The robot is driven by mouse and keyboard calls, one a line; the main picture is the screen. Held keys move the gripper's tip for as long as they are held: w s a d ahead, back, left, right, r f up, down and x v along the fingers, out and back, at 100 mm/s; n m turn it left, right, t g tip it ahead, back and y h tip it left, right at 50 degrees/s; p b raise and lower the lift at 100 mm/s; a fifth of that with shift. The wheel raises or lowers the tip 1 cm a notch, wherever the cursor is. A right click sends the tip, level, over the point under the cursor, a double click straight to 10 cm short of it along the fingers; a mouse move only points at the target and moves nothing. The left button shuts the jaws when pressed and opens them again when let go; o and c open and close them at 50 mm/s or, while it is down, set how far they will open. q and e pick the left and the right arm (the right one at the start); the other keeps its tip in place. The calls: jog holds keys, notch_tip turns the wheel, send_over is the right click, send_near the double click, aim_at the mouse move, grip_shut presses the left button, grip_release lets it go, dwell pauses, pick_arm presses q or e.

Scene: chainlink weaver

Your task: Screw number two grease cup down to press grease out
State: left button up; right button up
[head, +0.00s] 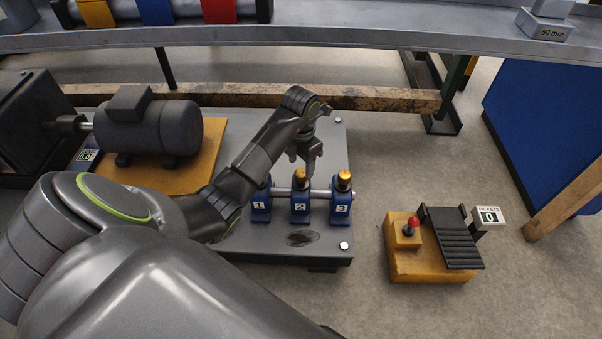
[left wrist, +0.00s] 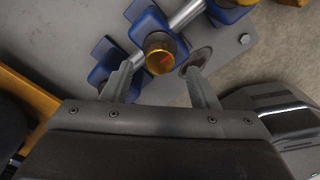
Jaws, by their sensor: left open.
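Number two grease cup (head: 300,175) is a brass cap on top of the blue bearing block marked 2 (head: 300,208), the middle of three on one shaft. My left gripper (head: 306,170) is directly above this block, pointing down. In the left wrist view the brass cup (left wrist: 160,55), with a red mark on its top, shows between the tips of my open left gripper (left wrist: 161,67). A gap shows on each side of the cup. Whether the tips reach down to its height I cannot tell. My right gripper is not in view.
Blocks 1 (head: 260,206) and 3 (head: 341,207) stand close on either side; block 3 bears another brass cup (head: 344,180). A dark stain (head: 301,239) lies in front of block 2. A dark motor (head: 150,125) is left.

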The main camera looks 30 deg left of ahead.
aim_at(301, 172)
pick_arm(q)
jog(key=shift+f+b, duration=0.5)
jog(key=shift+f, duration=1.1)
jog(key=c, duration=1)
